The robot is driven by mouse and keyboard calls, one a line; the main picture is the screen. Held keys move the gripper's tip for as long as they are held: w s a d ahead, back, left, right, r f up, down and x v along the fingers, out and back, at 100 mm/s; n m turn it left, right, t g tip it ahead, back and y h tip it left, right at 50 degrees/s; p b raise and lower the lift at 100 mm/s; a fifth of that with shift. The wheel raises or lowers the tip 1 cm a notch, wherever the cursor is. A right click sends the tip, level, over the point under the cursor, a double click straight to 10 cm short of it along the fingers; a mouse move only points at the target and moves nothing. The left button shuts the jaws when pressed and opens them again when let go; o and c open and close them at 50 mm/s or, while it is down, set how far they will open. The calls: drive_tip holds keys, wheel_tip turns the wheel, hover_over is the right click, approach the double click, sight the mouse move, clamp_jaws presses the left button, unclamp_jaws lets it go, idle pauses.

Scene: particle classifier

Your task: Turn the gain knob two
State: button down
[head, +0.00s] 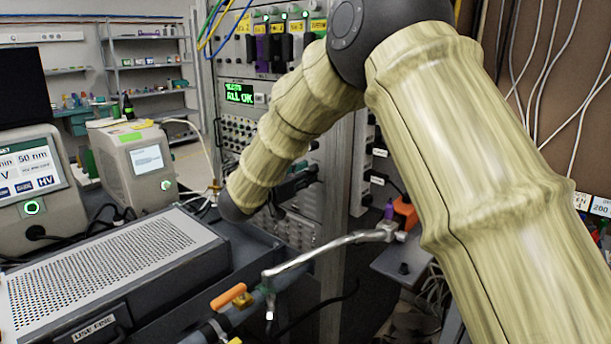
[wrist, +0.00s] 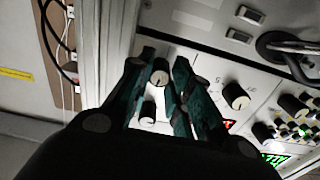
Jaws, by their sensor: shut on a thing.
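In the wrist view my gripper (wrist: 165,64) has its two dark fingers on either side of a black round knob (wrist: 160,77) on a light panel. It is shut on this knob, which has a pale pointer mark. A second black knob (wrist: 148,112) shows between the fingers, nearer the palm. Another black knob (wrist: 235,96) stands to the right, clear of the fingers. I cannot read which one is labelled gain two. In the head view my arm reaches to the instrument rack (head: 233,72), and the arm hides most of the gripped area.
A black cable loop (wrist: 290,48) and several small knobs lie to the right in the wrist view. In the head view a grey perforated box (head: 100,265) stands at the front left, and a metal pipe (head: 320,250) crosses below my arm.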

drive_tip(key=m+b, duration=0.6)
drive_tip(key=m, duration=0.4)
drive_tip(key=shift+f+m, duration=0.15)
drive_tip(key=shift+m, duration=0.25)
idle(0.4)
drive_tip(key=c, duration=1.3)
unclamp_jaws()
drive_tip(key=v, duration=1.2)
